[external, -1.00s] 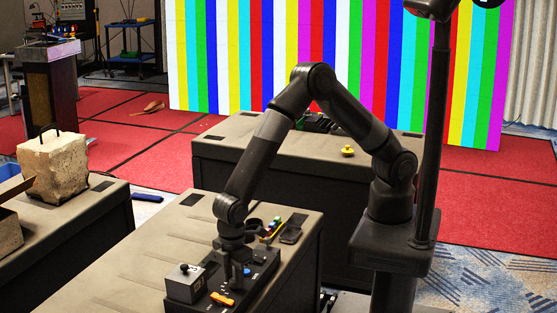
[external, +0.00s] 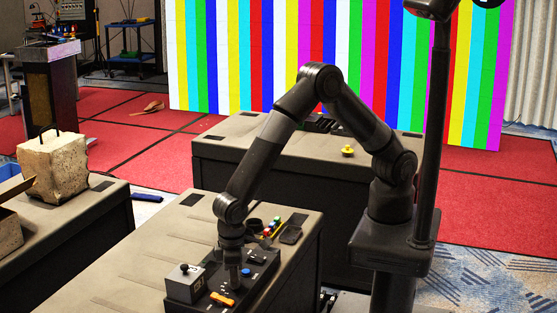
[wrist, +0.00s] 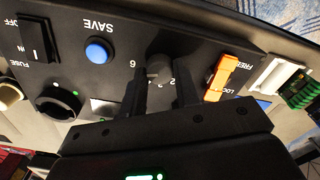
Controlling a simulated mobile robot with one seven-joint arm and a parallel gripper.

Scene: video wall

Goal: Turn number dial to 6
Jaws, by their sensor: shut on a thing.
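The dark control panel (wrist: 215,48) shows upside down in the wrist view; in the external view the panel (external: 218,299) lies on the near case. The number dial (wrist: 158,67) is a round dark knob with white numbers around it. A "6" is to its left and a "2" is just below it. My gripper (wrist: 160,84) is shut on the dial, with one finger on either side. In the external view my gripper (external: 233,271) points down at the panel. The fingers hide some numbers, and I cannot tell the dial's setting.
A blue SAVE button (wrist: 97,51), an orange lock switch (wrist: 220,77), a black rotary knob (wrist: 58,102) and a rocker switch (wrist: 36,39) are close around the dial. A grey box (external: 185,285) stands at the panel's left.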

